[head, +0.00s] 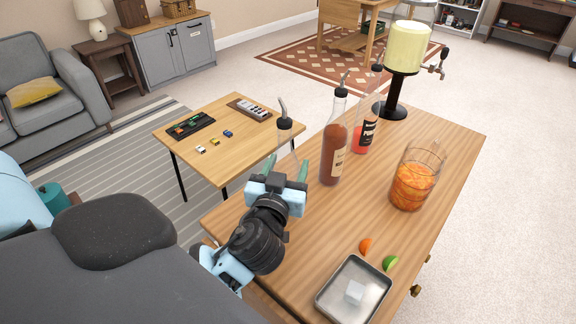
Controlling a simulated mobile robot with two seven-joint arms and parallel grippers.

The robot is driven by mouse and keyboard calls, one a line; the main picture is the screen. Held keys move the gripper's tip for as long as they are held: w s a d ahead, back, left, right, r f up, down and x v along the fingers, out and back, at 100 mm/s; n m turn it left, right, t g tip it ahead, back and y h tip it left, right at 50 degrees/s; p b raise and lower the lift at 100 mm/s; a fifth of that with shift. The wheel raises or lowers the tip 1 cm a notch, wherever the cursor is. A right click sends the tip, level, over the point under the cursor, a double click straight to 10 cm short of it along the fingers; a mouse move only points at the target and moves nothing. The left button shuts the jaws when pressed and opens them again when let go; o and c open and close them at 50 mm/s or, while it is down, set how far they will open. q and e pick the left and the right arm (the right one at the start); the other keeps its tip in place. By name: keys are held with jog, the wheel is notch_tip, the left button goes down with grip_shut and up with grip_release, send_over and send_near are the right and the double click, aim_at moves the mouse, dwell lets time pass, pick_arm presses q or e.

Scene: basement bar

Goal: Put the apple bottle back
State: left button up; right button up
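On the counter are a pitcher of orange drink (412,188), a dispenser on a black stand (396,95), a metal tray with an ice cube (375,303), an orange wedge (365,246) and a lime wedge (390,264). A low table (240,152) stands left.

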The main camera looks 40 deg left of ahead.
pick_arm(q)
jog(key=o, duration=0.4)
pick_arm(e)
jog(key=shift+s, duration=0.2)
pick_arm(q)
jog(key=shift+o, duration=0.2)
jog(key=shift+r, duration=0.15)
jog(key=v, duration=1.2)
jog(key=shift+b, duration=0.4)
pick_arm(e)
jog(key=shift+s+f, duration=0.1)
jog(key=shift+f, duration=0.4)
pick_arm(q)
jog(key=shift+a, duration=0.1)
